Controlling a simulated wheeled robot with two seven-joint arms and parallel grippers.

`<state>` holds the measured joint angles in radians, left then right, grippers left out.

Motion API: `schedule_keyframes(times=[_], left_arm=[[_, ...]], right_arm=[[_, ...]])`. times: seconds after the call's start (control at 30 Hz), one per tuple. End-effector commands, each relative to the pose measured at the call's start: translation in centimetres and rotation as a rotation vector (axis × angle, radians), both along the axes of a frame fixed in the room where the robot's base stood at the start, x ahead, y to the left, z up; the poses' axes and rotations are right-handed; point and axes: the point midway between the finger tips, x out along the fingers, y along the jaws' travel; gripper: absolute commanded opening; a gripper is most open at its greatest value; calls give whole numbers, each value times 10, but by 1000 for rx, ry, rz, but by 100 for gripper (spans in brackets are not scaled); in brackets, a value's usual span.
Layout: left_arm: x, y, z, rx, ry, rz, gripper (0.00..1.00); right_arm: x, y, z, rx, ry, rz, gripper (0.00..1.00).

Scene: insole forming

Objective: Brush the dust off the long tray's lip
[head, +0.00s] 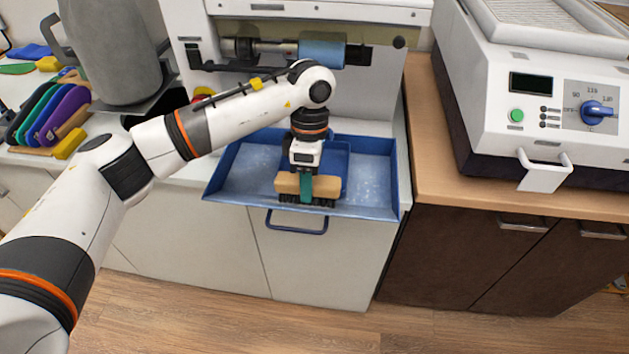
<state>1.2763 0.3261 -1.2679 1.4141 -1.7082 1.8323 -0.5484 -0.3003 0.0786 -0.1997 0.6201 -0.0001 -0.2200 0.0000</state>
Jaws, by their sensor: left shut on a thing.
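The long blue tray (372,172) sits under the white machine, its front lip (365,213) facing me. Pale dust marks show on the tray floor and along the lip. My left gripper (306,178) reaches in from the left and points down over the middle of the tray's front. It is shut on a brush (325,187) with a tan wooden body, a teal middle and dark bristles. The bristles are at the front lip; whether they touch it I cannot tell. My left arm and the brush hide part of the tray. My right gripper is not in view.
A blue handle (297,228) hangs below the lip. A roller (322,52) sits above the tray. To the right, a white press with a blue knob (597,112) stands on a wooden counter (435,150). Coloured insoles (62,112) and a grey container (112,50) stand at the left.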

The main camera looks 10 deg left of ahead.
Motion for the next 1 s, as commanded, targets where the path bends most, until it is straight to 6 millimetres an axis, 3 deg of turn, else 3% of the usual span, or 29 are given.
schedule_keyframes(times=[0.3,1.0], left_arm=[[1,24,-1,0,-2,2,3],[2,58,-2,-1,-1,1,3]], right_arm=[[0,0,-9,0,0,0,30],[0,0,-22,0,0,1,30]])
